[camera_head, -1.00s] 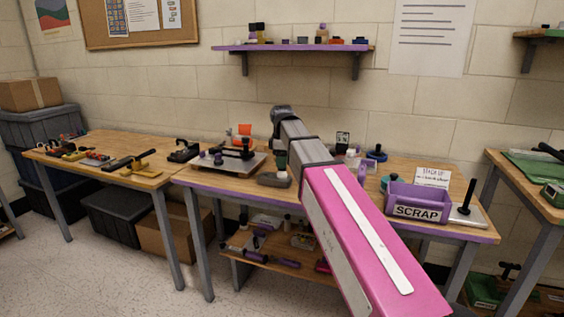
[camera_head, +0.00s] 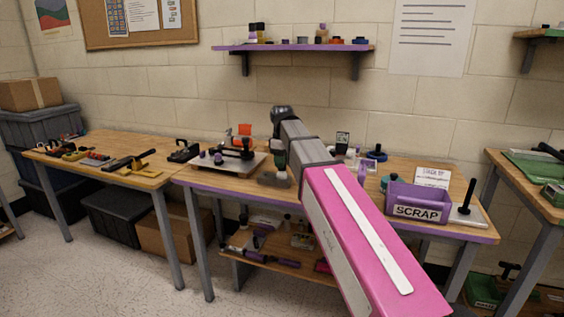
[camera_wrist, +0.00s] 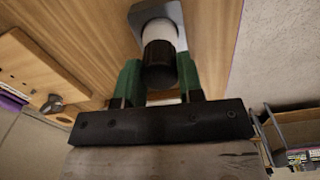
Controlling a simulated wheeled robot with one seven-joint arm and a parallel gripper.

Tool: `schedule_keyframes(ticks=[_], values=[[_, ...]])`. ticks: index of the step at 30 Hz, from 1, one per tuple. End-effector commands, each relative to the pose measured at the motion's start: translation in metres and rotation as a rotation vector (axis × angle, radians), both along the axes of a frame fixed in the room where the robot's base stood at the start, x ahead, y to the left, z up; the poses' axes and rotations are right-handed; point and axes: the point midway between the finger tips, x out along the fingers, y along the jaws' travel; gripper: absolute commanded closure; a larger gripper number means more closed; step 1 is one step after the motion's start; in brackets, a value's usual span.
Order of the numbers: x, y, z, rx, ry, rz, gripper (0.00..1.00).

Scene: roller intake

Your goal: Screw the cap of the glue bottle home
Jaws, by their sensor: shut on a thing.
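The glue bottle shows in the wrist view as a white body (camera_wrist: 158,31) with a ribbed black cap (camera_wrist: 159,66) on its end. A grey holder (camera_wrist: 173,11) is around the white body on the wooden bench. My gripper (camera_wrist: 159,78) has its green fingers on either side of the black cap and is shut on it. The cap's thread and any gap under the cap cannot be made out.
A purple SCRAP bin (camera_head: 417,203) stands at the bench's right. A board with black-knobbed fixtures (camera_head: 230,163) lies left of my gripper. A blue round part (camera_head: 376,153) and small items stand behind my arm. A purple shelf (camera_head: 292,48) hangs above.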

Motion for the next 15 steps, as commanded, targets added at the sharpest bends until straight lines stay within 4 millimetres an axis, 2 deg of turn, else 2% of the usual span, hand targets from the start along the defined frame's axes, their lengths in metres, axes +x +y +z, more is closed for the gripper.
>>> schedule_keyframes(ticks=[9, 15], values=[[0.0, 0.0, -0.0001, 0.0, 0.0, -0.033, 1.0], [0.0, 0.0, -0.0002, 0.0, 0.0, -0.159, 1.0]])
